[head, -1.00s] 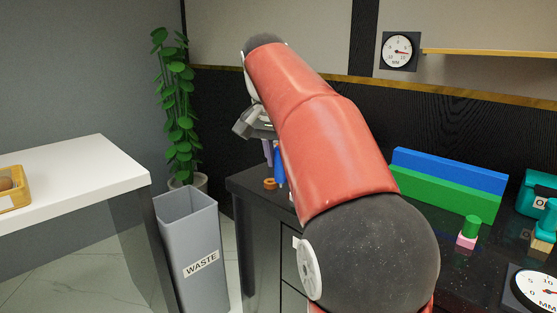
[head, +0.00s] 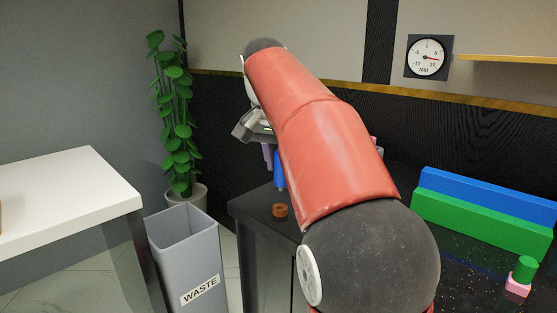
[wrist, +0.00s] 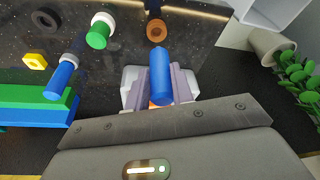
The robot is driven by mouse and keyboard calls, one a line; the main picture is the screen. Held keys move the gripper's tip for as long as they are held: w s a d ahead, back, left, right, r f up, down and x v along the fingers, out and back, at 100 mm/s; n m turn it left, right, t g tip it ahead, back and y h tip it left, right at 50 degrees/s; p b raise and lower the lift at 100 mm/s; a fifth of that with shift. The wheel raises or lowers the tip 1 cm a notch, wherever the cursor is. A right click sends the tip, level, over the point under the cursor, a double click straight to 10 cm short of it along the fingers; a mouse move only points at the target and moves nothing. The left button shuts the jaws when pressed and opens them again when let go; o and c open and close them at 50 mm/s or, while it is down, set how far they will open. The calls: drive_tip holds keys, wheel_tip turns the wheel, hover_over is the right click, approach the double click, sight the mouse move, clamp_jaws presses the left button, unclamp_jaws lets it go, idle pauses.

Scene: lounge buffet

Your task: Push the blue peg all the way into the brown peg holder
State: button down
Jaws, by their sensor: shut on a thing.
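My gripper (wrist: 161,90) is shut on the blue peg (wrist: 161,72), which sticks out beyond the fingers. The brown peg holder (wrist: 156,30) is a small ring on the dark counter, just beyond the peg's free end in the wrist view. In the head view the blue peg (head: 279,170) hangs upright from my gripper (head: 268,146), with the brown peg holder (head: 280,210) below it near the counter's left end. A gap shows between peg and holder. My arm hides part of the gripper in the head view.
On the counter stand a blue block (head: 480,195), a green block (head: 475,225) and a green peg in a pink base (head: 522,270). The wrist view shows another blue peg (wrist: 60,78), a green peg (wrist: 97,37) and a yellow nut (wrist: 35,61). A waste bin (head: 185,245) stands left.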

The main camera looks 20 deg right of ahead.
sight(278, 180)
drive_tip(key=shift+f+m, duration=0.15)
drive_tip(key=shift+m, duration=0.15)
drive_tip(key=shift+f+b, duration=1.05)
drive_tip(key=shift+f, duration=0.35)
drive_tip(key=shift+f+p, duration=0.1)
drive_tip(key=shift+p, duration=0.2)
idle(0.4)
drive_tip(key=shift+f+b, duration=0.35)
drive_tip(key=shift+f, duration=0.25)
drive_tip(key=shift+f, duration=0.3)
drive_tip(key=c, duration=1.1)
unclamp_jaws()
drive_tip(key=shift+r, duration=0.1)
